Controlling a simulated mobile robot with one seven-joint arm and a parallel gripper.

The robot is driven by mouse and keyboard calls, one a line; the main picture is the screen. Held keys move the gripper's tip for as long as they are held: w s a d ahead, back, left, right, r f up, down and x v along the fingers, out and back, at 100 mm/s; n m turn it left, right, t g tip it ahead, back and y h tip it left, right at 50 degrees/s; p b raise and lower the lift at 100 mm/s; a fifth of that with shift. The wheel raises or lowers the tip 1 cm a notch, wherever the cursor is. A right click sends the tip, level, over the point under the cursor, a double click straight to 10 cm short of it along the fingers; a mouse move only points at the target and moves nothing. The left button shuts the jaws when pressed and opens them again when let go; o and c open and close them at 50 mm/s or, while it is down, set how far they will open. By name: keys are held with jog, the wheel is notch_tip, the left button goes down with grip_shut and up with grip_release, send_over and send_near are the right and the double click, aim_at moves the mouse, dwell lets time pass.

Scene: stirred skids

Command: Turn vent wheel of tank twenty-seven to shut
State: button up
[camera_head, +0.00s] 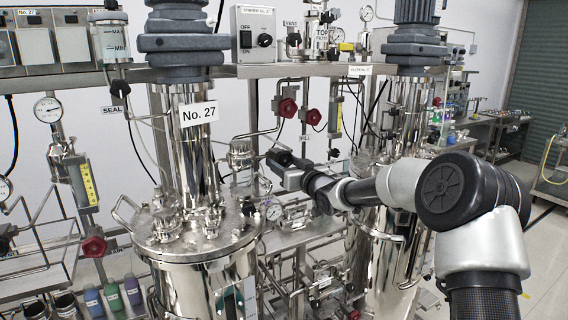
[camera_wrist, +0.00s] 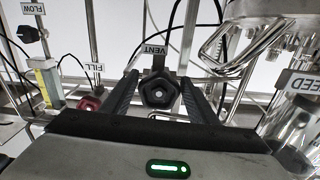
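Tank twenty-seven (camera_head: 205,285) is a shiny steel vessel with a "No. 27" label (camera_head: 198,113) on its column. In the wrist view, a dark lobed wheel (camera_wrist: 159,92) with a pale centre sits below an upside-down "VENT" label (camera_wrist: 154,49). My gripper (camera_wrist: 159,88) is open, with one black finger on each side of this wheel. Narrow gaps seem to show beside the wheel; I cannot tell whether the fingertips touch it. In the head view my gripper (camera_head: 276,162) is right of the tank's column, and the vent wheel cannot be made out there.
A red wheel (camera_wrist: 89,104) under a "FILL" label is close to the left finger. A bent steel pipe handle (camera_wrist: 232,50) and a "FEED" label (camera_wrist: 303,84) are at the right. Red wheels (camera_head: 288,108) hang above my gripper in the head view. Pipes crowd the area.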

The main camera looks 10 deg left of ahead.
jog(key=shift+o, duration=0.9)
jog(key=b+v, duration=0.1)
jog(key=v, duration=1.6)
jog(key=shift+s+d+b, duration=0.2)
jog(key=shift+b, duration=0.2)
